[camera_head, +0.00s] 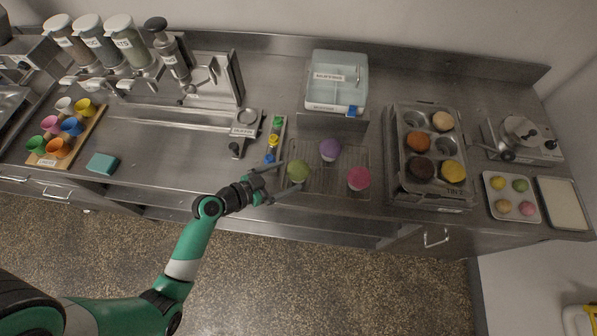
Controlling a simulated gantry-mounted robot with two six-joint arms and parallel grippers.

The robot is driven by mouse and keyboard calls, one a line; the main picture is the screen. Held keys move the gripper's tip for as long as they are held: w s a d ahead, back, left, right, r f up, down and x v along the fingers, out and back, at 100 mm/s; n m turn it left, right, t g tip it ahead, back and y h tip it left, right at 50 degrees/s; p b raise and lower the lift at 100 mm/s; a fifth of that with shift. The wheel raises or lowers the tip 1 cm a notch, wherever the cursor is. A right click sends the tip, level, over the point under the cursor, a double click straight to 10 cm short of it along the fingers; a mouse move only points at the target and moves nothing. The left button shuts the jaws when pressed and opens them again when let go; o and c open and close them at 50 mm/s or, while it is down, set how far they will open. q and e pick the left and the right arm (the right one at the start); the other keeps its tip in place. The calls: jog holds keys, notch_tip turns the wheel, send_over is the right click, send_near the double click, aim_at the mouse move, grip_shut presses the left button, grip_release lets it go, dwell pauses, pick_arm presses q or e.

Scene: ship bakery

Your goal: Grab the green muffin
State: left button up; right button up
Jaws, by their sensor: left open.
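The green muffin (298,170) stands on a wire rack (318,186) on the steel counter, near the counter's front edge. A purple muffin (330,150) and a pink muffin (358,179) stand on the same rack, to its right. My left gripper (286,178) is open, with its fingers pointing right. One finger reaches behind the green muffin and the other in front of it, so the muffin lies at the fingertips. I cannot tell whether a finger touches it. My right gripper is not in view.
A muffin tin (398,167) with several muffins stands right of the rack. A small tray (490,206) of round items lies farther right. A board (42,159) of cups is far left.

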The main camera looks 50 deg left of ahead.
aim_at(298, 172)
pick_arm(q)
jog(key=x, duration=0.5)
jog(key=shift+w+f+b, duration=0.2)
jog(key=shift+f+b, duration=0.15)
jog(key=shift+f, duration=0.05)
jog(key=c, duration=0.9)
